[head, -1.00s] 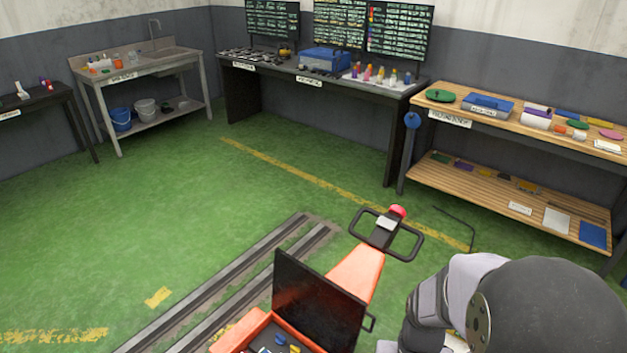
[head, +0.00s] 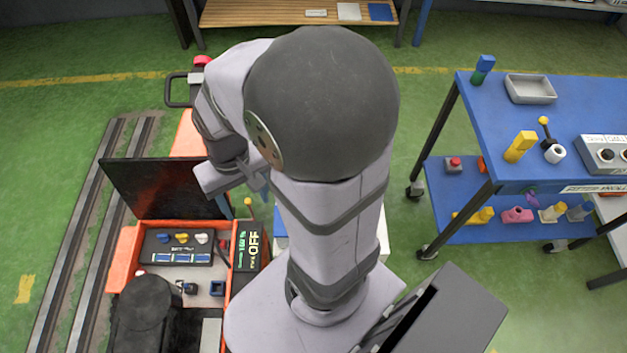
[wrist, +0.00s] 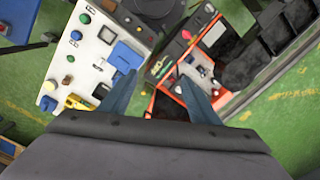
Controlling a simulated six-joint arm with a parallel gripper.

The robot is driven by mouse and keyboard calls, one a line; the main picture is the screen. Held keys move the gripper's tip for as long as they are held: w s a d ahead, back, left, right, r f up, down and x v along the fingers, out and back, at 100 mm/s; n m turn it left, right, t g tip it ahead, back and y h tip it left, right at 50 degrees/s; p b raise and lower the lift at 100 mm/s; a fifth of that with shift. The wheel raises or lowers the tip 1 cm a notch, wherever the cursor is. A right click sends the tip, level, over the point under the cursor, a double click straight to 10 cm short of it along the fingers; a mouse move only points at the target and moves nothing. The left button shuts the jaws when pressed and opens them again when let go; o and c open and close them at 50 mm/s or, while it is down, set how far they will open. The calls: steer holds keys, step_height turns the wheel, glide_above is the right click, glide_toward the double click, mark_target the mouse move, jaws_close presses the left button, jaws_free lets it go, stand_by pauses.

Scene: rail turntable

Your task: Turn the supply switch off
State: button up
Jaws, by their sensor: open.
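A black switch box (head: 247,246) marked OFF, with a second green marking, stands at the right side of the orange-red case (head: 136,262). A small yellow ball (head: 248,202) shows at its far end, like a lever knob. In the wrist view the yellow ball (wrist: 141,92) lies between my fingers in the picture, near the dark box with a green marking (wrist: 163,61). My gripper (wrist: 157,76) is open and empty, its two blue-grey fingers spread above this area. I cannot tell its height over the box. In the head view my arm hides most of the gripper.
The case's dark lid (head: 160,188) stands open at its far side. A white panel (wrist: 80,60) with green buttons and blue blocks lies left of my fingers in the wrist view. A blue cart (head: 560,115) stands to the right. Rails (head: 80,240) run along the left floor.

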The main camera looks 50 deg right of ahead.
steer(key=w+d+f+m+y+b, duration=0.1)
steer(key=w+d+f+m+b, duration=0.1)
steer(key=d+f+m+b, duration=0.3)
steer(key=w+d+f+m+b, duration=0.2)
steer(key=w+f+b, duration=0.1)
steer(key=f+b, duration=0.3)
steer(key=s+d+f+m+t+y+b, duration=0.2)
steer(key=s+d+f+m+t+b, duration=0.1)
steer(key=d+f+m+b, duration=1.8)
steer(key=shift+w+d+f+n+b, duration=0.35)
steer(key=shift+d+f+n+b, duration=0.25)
steer(key=shift+f, duration=1.85)
steer(key=shift+w+d+f+n+b, duration=0.45)
steer(key=shift+f+n, duration=0.2)
steer(key=shift+f, duration=1.85)
steer(key=shift+w+d+f+n+b, duration=0.3)
steer(key=shift+d+f+n+b, duration=0.35)
steer(key=shift+f, duration=1.8)
steer(key=c, duration=1.1)
